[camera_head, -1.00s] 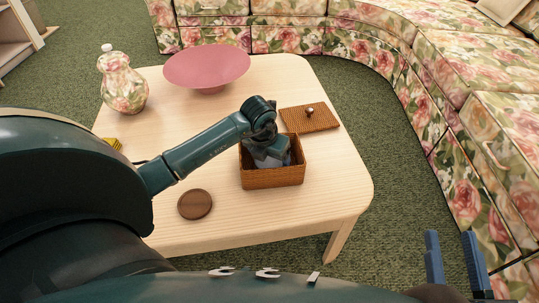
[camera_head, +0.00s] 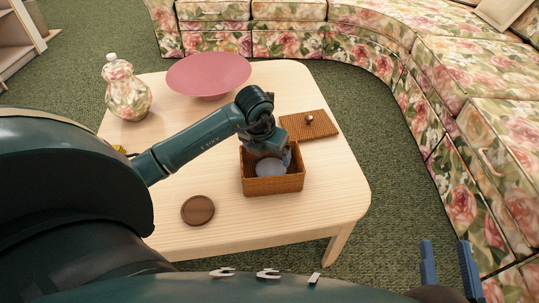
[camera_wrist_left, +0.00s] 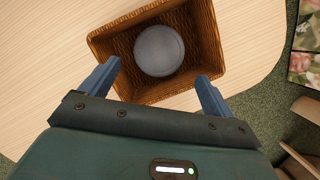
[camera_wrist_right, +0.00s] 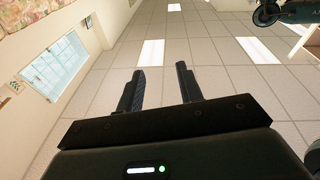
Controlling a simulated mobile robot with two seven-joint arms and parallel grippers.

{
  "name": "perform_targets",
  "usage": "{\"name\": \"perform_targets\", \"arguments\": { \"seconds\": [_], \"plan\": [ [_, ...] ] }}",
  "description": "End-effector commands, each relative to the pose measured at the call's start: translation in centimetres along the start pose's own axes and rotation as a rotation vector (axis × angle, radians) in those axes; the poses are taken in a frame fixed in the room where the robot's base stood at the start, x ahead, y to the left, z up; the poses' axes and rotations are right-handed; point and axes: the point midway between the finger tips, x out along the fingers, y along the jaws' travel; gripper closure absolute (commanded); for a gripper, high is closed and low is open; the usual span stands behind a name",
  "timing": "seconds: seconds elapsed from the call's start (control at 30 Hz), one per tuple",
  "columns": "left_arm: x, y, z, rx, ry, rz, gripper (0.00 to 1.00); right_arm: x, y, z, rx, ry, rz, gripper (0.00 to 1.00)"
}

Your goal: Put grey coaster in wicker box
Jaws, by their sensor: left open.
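The grey coaster (camera_head: 269,167) lies inside the open wicker box (camera_head: 272,185) on the table. In the left wrist view the round grey coaster (camera_wrist_left: 159,50) shows whole within the walls of the box (camera_wrist_left: 208,40). My left gripper (camera_wrist_left: 160,80) is open and empty, its fingers apart over the near rim of the box. In the head view the arm hides its fingers. My right gripper (camera_head: 450,266) is away from the table at the lower right. Its two fingers stand apart with nothing between them, as the right wrist view (camera_wrist_right: 160,88) also shows.
The wicker lid (camera_head: 308,125) with a knob lies behind the box to the right. A brown round coaster (camera_head: 198,210) lies front left. A pink bowl (camera_head: 208,75) and a floral jar (camera_head: 127,92) stand at the back. A floral sofa (camera_head: 440,110) curves around the right.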

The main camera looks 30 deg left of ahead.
Motion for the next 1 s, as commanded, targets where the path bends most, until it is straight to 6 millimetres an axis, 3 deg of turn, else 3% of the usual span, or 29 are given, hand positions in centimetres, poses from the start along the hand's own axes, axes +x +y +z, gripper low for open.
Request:
{"name": "perform_targets", "arguments": {
  "seconds": [0.03,0.2,0.37,0.47,0.57,0.63,0.7,0.8,0.9,1.0],
  "plan": [
    [-1.6,0.1,0.2,0.002,-0.003,0.002,0.12,0.0,0.1,-0.3,-0.010,-0.012,0.005,0.64],
    [-4.5,0.0,0.1,0.001,-0.002,0.001,0.12,-0.3,0.5,0.0,-0.049,-0.031,0.012,0.64],
    [-5.8,-0.1,0.0,0.000,0.000,-0.003,0.12,-0.5,0.5,0.4,-0.062,-0.045,0.012,0.64],
    [-5.5,-1.7,-1.0,0.022,0.018,-0.067,0.12,-0.6,0.4,0.6,-0.064,-0.050,0.012,0.64],
    [-4.8,-6.4,-4.0,0.072,0.065,-0.268,0.12,-0.7,0.3,0.7,-0.062,-0.054,0.012,0.64],
    [-5.1,-11.4,-7.2,0.098,0.110,-0.501,0.12,-0.7,0.3,0.7,-0.062,-0.054,0.012,0.64],
    [-7.1,-16.8,-10.6,0.085,0.153,-0.782,0.12,-0.7,0.3,0.7,-0.061,-0.054,0.012,0.64],
    [-12.0,-22.4,-14.0,-0.028,0.196,-1.175,0.12,-0.7,0.3,0.7,-0.060,-0.054,0.012,0.64],
    [-17.5,-25.1,-15.1,-0.251,0.224,-1.515,0.12,-0.7,0.3,0.7,-0.060,-0.054,0.012,0.64],
    [-21.8,-25.2,-14.2,-0.572,0.244,-1.774,0.12,-0.6,0.3,0.6,-0.060,-0.052,0.012,0.64]
  ]
}}
